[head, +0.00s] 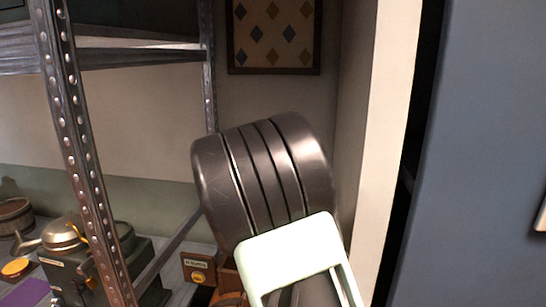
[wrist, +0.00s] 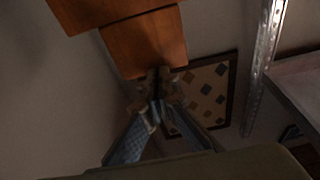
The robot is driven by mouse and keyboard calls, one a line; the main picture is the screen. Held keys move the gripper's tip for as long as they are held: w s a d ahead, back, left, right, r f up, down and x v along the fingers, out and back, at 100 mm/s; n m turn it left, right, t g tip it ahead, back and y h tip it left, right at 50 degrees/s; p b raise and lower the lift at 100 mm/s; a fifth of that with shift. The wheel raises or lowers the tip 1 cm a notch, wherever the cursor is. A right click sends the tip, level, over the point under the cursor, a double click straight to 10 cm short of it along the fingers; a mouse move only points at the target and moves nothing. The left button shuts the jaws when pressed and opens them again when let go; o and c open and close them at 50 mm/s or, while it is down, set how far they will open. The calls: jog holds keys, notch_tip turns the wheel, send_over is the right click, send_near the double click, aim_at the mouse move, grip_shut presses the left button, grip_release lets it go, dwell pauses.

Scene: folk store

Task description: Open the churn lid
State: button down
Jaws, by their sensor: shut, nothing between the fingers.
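My gripper (wrist: 160,76) shows in the wrist view with its fingers together and nothing between them. A reddish-brown wooden thing (wrist: 147,42), with flat faces, is at the top of that view, right at the fingertips. I cannot tell whether they touch, or whether it is the churn or its lid. In the head view my dark arm and its pale part cover the middle and hide my gripper. Some brown wooden pieces (head: 228,275) show low beside my arm, mostly hidden. No churn lid can be made out clearly.
A riveted metal shelf post (head: 80,150) stands at left. A counter at lower left bears a dark green device with a brass dome (head: 62,234) and a wooden tub (head: 15,216). A framed diamond-pattern picture (head: 273,35) hangs behind. A pale wall edge (head: 388,150) is close at right.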

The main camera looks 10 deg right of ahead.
jog(key=x, duration=0.3)
jog(key=shift+w+f+b, duration=0.1)
jog(key=shift+f+b, duration=0.2)
jog(key=shift+f, duration=0.1)
jog(key=shift+w+d+r, duration=0.1)
jog(key=shift+w+d, duration=0.1)
jog(key=shift+w, duration=0.2)
jog(key=shift+s, duration=0.1)
